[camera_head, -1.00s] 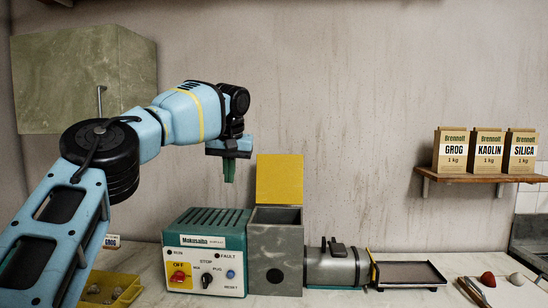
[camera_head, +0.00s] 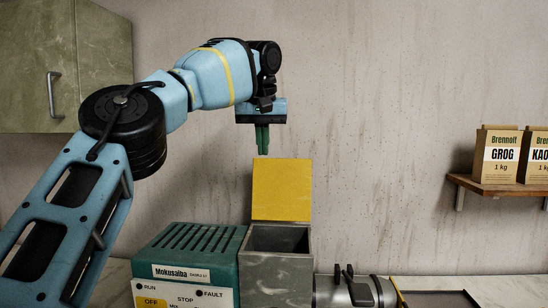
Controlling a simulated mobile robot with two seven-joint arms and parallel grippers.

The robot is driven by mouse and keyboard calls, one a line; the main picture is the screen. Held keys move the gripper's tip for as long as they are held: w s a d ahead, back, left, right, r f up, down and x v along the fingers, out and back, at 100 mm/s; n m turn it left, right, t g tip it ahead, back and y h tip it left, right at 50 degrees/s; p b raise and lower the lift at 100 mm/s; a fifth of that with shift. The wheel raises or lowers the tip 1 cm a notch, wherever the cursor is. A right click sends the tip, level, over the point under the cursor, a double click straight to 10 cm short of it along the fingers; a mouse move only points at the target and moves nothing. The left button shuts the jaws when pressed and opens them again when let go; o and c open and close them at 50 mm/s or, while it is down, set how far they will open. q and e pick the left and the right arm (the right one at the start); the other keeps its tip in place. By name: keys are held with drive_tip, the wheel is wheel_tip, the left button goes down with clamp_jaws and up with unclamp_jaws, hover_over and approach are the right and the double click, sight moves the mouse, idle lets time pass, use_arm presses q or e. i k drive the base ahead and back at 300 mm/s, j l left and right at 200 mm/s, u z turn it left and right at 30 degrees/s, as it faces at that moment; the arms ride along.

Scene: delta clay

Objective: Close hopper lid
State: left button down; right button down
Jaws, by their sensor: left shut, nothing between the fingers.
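The hopper (camera_head: 280,274) is a grey box with an open top, in the lower middle of the head view. Its yellow lid (camera_head: 282,190) stands upright at the back edge, so the hopper is open. My left gripper (camera_head: 262,152) points down with its green fingers together and empty. In the picture its tips lie just above the lid's top edge, left of the lid's middle. I cannot tell whether they are in front of or behind the lid. My right gripper is not in view.
The green Mokusaiba control box (camera_head: 190,262) stands left of the hopper. A grey cylinder (camera_head: 345,292) and a dark tray (camera_head: 438,299) are to the right. A wall shelf (camera_head: 500,188) holds paper bags (camera_head: 500,154). A cabinet (camera_head: 70,65) hangs at upper left.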

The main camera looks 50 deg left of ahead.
sight(282, 192)
drive_tip(key=i+j, duration=0.65)
drive_tip(key=j, duration=0.3)
